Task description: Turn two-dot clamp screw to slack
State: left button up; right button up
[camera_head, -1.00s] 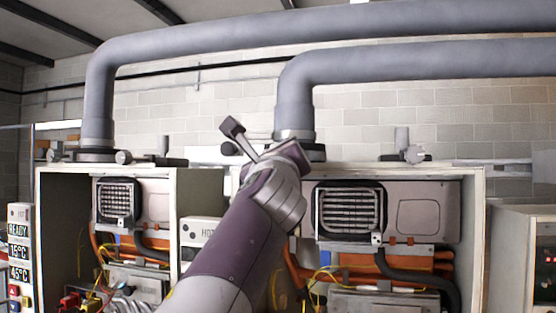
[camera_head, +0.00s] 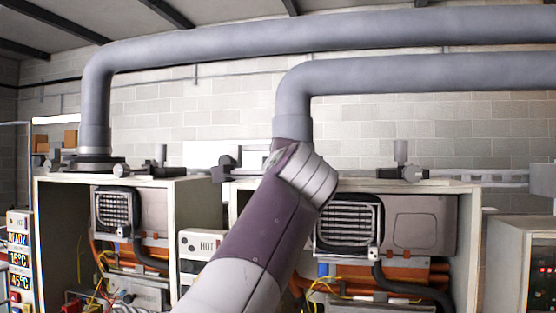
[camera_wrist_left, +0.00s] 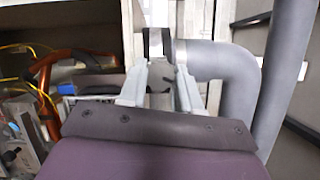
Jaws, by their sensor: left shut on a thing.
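The flue clamp at the middle heater is mostly hidden behind my left wrist in the head view. In the left wrist view, my left gripper (camera_wrist_left: 159,78) is shut on a small dark grey piece (camera_wrist_left: 160,99), which seems to be the clamp screw. Close beyond the fingers are a dark collar (camera_wrist_left: 155,43) and a pale band (camera_wrist_left: 181,52) around the grey pipe (camera_wrist_left: 220,63). In the head view the wrist hides most of the gripper. I see no dot marks at this size. My right gripper is not in view.
Large grey pipes (camera_head: 330,30) run above the heaters. The left heater (camera_head: 190,190) has its own collar (camera_head: 95,160) and knob (camera_head: 122,170); another knob (camera_head: 412,173) tops the right part of the middle cabinet. Orange pipes (camera_wrist_left: 72,65) and wires lie left in the wrist view.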

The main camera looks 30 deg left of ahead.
pick_arm(q)
jog(key=shift+w+f+n+g+p, duration=0.1)
jog(key=shift+n+g+p, duration=0.45)
jog(key=shift+n, duration=0.45)
jog(key=shift+f+h, duration=0.1)
jog(key=shift+h, duration=0.3)
jog(key=o, duration=1.1)
jog(key=shift+c, duration=0.2)
jog(key=shift+s, duration=0.25)
jog(key=shift+r, duration=0.2)
